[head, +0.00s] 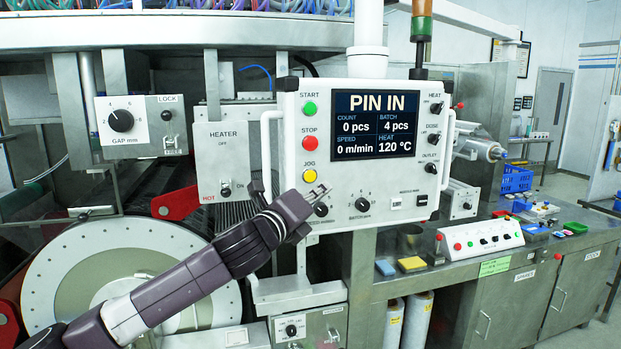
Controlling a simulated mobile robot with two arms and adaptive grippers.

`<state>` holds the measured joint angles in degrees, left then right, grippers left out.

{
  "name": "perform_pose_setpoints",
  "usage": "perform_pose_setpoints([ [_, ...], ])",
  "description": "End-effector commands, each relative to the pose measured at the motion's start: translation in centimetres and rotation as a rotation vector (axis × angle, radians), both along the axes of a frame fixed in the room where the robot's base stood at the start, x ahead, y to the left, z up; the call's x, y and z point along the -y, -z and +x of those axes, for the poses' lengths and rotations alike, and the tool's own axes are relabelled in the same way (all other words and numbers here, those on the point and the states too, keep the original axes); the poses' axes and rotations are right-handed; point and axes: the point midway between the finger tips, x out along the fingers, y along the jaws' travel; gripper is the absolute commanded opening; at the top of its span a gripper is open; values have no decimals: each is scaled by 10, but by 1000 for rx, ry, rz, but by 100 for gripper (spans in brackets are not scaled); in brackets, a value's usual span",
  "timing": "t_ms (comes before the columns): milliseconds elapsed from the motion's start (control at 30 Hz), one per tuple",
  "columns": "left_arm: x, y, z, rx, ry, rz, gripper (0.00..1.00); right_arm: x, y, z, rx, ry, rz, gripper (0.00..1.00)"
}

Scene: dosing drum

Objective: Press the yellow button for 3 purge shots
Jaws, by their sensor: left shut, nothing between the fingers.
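The yellow button (309,176), labelled JOG, is on the left side of the white control panel (380,208), below the red STOP button (309,143) and the green START button (310,108). My left gripper (319,191) is shut and empty, its tip just below and slightly right of the yellow button in the picture. I cannot tell whether it touches the panel. The screen (375,125) reads PIN IN, count 0 pcs, batch 4 pcs, speed 0 m/min, heat 120 °C. My right gripper is out of view.
Near my gripper are the panel's black knobs (362,204) and its left handle (268,150). A HEATER box (222,150) stands left of the panel, and a large round drum (130,265) lies lower left. A steel bench (575,243) with a white button box (480,238) is at right.

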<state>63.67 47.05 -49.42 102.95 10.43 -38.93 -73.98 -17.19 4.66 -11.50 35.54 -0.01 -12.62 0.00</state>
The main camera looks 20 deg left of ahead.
Motion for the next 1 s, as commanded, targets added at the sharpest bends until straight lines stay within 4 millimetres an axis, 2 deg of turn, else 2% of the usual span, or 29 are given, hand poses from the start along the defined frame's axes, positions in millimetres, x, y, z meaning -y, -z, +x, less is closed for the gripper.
perform_pose_setpoints([
  [300, -26, 0, 38, 0, -2, -1, 0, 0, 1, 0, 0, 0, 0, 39],
  [367, -30, -4, 44, -2, -3, -1, 0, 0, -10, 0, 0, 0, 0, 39],
  [500, -36, -2, 54, -2, -1, -1, 0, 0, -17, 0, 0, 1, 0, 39],
  [1000, -39, 1, 59, 0, 0, -1, 0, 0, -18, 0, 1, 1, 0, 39],
])
